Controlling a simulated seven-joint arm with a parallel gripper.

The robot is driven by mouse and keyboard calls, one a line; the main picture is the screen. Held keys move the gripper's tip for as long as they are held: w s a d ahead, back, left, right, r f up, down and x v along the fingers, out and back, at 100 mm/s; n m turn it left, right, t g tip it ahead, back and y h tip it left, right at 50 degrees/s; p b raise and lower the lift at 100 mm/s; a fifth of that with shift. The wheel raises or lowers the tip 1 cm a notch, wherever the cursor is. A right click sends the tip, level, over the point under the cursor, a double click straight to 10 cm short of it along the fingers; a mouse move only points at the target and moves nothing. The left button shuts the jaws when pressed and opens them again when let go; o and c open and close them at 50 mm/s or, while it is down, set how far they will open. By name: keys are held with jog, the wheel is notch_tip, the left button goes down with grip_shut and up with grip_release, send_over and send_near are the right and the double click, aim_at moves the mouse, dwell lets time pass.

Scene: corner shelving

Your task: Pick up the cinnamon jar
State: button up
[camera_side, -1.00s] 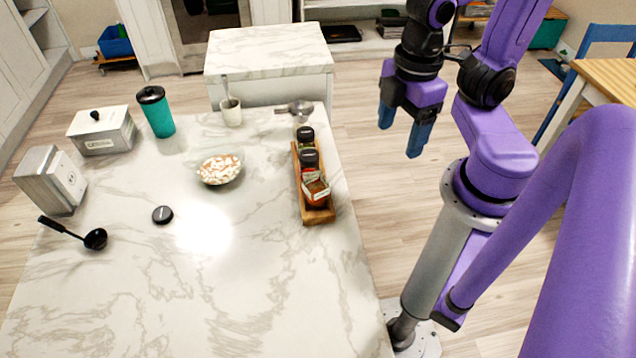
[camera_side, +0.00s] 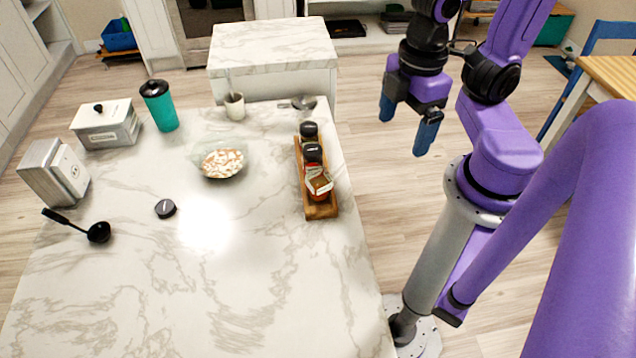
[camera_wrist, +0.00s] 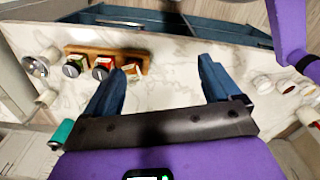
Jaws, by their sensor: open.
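A wooden rack (camera_side: 322,212) on the marble table's right side holds three spice jars in a row. The front jar (camera_side: 319,184) has orange-red contents, a white label and no black lid visible. The middle jar (camera_side: 312,153) and back jar (camera_side: 309,130) have black lids. I cannot read which is cinnamon. My gripper (camera_side: 407,121), also in the wrist view (camera_wrist: 160,78), is open and empty, right of the table and apart from the jars.
A loose black lid (camera_side: 165,208) lies on the table. A glass bowl (camera_side: 222,163), a white cup (camera_side: 234,106), a metal scoop (camera_side: 301,102), a teal tumbler (camera_side: 160,106), two boxes and a black ladle (camera_side: 97,232) stand apart from the rack. The table front is clear.

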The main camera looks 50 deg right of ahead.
jog(key=shift+f, duration=0.1)
jog(key=n+t+h, duration=1)
jog(key=n, duration=0.4)
send_near(317, 173)
jog(key=x, duration=0.5)
jog(key=shift+w+d+f, duration=0.1)
jog(key=shift+f, duration=0.3)
jog(key=shift+x, duration=2.65)
jog(key=shift+r, duration=0.15)
jog(key=c, duration=1.5)
jog(key=shift+r, duration=0.15)
